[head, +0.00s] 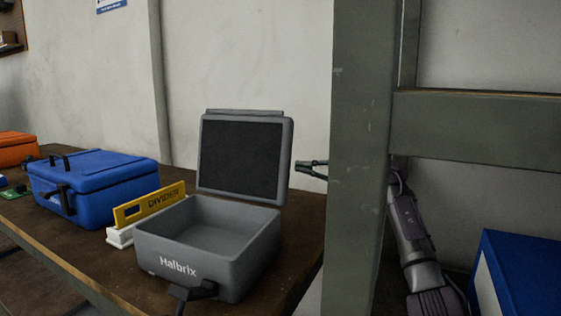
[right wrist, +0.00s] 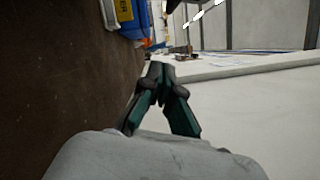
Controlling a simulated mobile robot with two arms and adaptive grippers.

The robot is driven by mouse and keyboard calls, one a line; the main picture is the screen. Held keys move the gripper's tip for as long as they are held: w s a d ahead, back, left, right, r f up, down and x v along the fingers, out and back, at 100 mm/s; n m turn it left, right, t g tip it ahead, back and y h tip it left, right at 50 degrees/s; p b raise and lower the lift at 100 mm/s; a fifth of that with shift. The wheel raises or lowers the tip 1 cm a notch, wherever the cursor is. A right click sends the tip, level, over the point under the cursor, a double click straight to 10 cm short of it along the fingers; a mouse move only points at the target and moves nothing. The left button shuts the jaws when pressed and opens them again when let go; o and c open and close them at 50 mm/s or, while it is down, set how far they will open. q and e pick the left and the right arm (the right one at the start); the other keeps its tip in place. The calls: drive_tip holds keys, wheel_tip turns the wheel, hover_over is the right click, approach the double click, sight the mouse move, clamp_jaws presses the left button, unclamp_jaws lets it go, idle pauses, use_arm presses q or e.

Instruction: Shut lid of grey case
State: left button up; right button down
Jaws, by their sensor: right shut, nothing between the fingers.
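The grey case (head: 205,235), marked Halbrix, stands on the brown bench in the head view. Its lid (head: 242,155) is up, nearly upright at the back, with a dark inner panel. The tray of the case looks empty. My right gripper (head: 303,167) is shut and empty, just right of the lid at about its middle height, with a small gap seen between them. Part of my right arm is hidden behind a green-grey post. In the right wrist view the shut fingers (right wrist: 160,70) hold nothing. My left gripper is not in view.
A blue case (head: 100,180) and a yellow divider sign (head: 150,205) stand left of the grey case. An orange case (head: 15,150) is farther left. A thick post (head: 360,160) and crossbar (head: 475,128) stand at the right, before my right arm. A wall is behind the bench.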

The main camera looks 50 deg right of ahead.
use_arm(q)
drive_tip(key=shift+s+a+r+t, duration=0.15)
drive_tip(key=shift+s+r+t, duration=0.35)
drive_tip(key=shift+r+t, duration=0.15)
use_arm(e)
drive_tip(key=w+a+r, duration=0.2)
drive_tip(key=w+a, duration=0.5)
drive_tip(key=a, duration=0.2)
drive_tip(key=shift+r, duration=0.3)
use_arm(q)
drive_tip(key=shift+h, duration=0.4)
